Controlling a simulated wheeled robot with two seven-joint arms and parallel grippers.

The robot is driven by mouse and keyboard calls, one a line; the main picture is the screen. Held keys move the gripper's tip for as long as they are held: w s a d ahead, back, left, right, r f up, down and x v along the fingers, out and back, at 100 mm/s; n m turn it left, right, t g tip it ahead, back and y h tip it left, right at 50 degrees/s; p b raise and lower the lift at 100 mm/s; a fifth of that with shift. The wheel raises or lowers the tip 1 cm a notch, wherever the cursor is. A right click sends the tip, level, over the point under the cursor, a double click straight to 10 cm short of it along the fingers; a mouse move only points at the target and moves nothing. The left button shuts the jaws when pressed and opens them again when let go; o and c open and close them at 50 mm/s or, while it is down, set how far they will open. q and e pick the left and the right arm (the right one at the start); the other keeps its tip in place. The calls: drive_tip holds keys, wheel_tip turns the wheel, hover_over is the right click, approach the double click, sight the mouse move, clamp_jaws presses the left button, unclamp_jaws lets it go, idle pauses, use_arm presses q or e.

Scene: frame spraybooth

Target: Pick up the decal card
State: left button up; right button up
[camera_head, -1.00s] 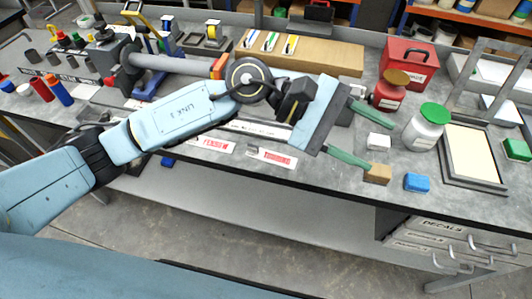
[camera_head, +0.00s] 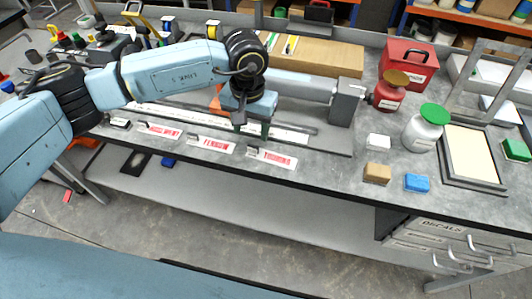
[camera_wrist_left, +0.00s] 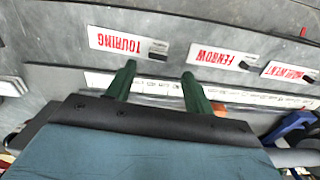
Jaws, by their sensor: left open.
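Several white decal cards with red lettering lie in a row along the bench's front edge. In the head view I see a right card (camera_head: 272,158), a middle card (camera_head: 212,144) and a left card (camera_head: 163,131). In the left wrist view the lettering is upside down: TOURING (camera_wrist_left: 115,40), one like FENBOW (camera_wrist_left: 222,58), and a third card (camera_wrist_left: 289,72). Each has a small dark piece at one end. My left gripper (camera_head: 251,128) is open and empty, green fingers apart. In the wrist view its fingertips (camera_wrist_left: 159,68) stop short of the cards, between TOURING and FENBOW. My right gripper is out of view.
A long printed white strip (camera_wrist_left: 150,86) lies behind the cards. A grey cylinder with an end block (camera_head: 345,103) stands behind right. To the right are a tan block (camera_head: 377,173), a blue block (camera_head: 417,183), a green-lidded jar (camera_head: 424,130) and a framed panel (camera_head: 472,157).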

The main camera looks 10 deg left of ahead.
sight(254, 152)
use_arm(q)
drive_tip(key=shift+w+d+f+p, duration=0.1)
drive_tip(key=shift+f+p, duration=0.1)
drive_tip(key=shift+f, duration=1.35)
drive_tip(key=shift+d+f+p, duration=0.1)
drive_tip(key=shift+f+p, duration=0.05)
drive_tip(key=shift+f, duration=1.35)
drive_tip(key=shift+c, duration=0.4)
drive_tip(key=c, duration=1)
